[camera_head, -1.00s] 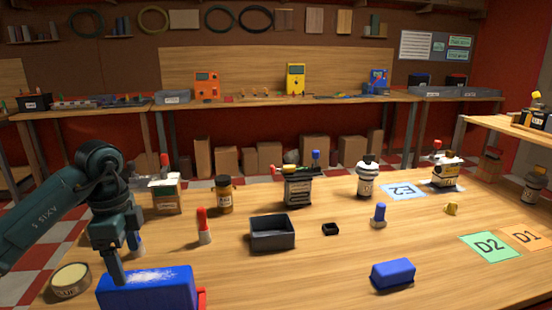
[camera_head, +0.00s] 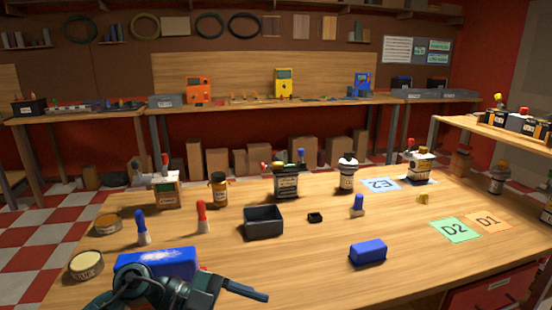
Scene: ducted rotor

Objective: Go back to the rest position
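My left gripper (camera_head: 243,290) is low at the bottom edge, in front of the large blue block. Its dark finger points right, over the front part of the table. I see nothing held in it, but whether its fingers are apart does not show clearly. My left arm covers the lower part of the large blue block (camera_head: 158,258). My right gripper is not in view.
The wooden table (camera_head: 310,265) holds a dark open bin (camera_head: 263,224), a small blue block (camera_head: 367,252), a red marker (camera_head: 203,216), a blue marker (camera_head: 142,228) and a round tin (camera_head: 87,264).

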